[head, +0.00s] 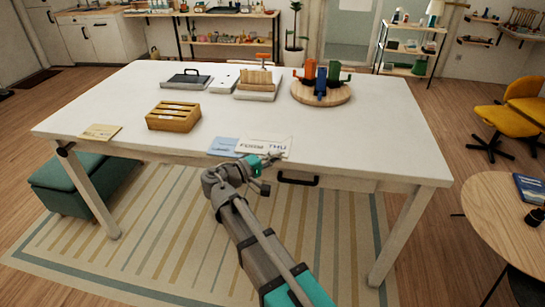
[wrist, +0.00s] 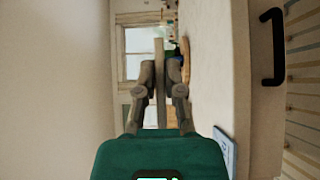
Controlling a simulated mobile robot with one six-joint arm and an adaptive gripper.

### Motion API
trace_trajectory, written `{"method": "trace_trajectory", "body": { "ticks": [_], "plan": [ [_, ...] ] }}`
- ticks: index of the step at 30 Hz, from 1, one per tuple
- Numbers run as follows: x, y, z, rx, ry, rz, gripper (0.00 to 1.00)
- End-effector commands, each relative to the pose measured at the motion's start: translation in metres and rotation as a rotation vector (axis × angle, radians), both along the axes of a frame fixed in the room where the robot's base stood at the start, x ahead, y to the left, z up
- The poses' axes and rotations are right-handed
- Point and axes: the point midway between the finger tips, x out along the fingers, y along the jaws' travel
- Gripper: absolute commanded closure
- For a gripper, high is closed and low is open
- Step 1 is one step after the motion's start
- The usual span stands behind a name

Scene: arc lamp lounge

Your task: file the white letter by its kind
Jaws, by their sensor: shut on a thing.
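The white letter (head: 266,143) shows dark print, partly readable as "FORM" and "THU", at the table's front edge in the head view. My gripper (head: 276,157) is at its near side, shut on it. In the wrist view the fingers (wrist: 160,90) pinch a thin flat piece, the letter (wrist: 159,55), seen edge-on. A blue card (head: 223,146) lies left of it, and a tan envelope (head: 101,131) lies at the table's left front. A wooden sorter (head: 173,117) with small labels stands between them, farther back; its slot labels are too small to read.
The white table (head: 380,130) has free room at right and centre. At its back are a grey tray with a black handle (head: 186,80), a wooden rack (head: 256,82) and a round board (head: 330,97) with orange, green and blue pieces. A drawer handle (head: 298,180) juts from the front.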

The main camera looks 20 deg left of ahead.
Motion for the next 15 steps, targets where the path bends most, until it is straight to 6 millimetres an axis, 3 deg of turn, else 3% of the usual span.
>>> {"method": "trace_trajectory", "body": {
  "ticks": [8,15],
  "plan": [
    [0.000,0.000,0.005,0.000,0.000,0.000,1.00],
    [0.000,0.000,0.030,0.000,0.000,0.000,1.00]
  ]
}}
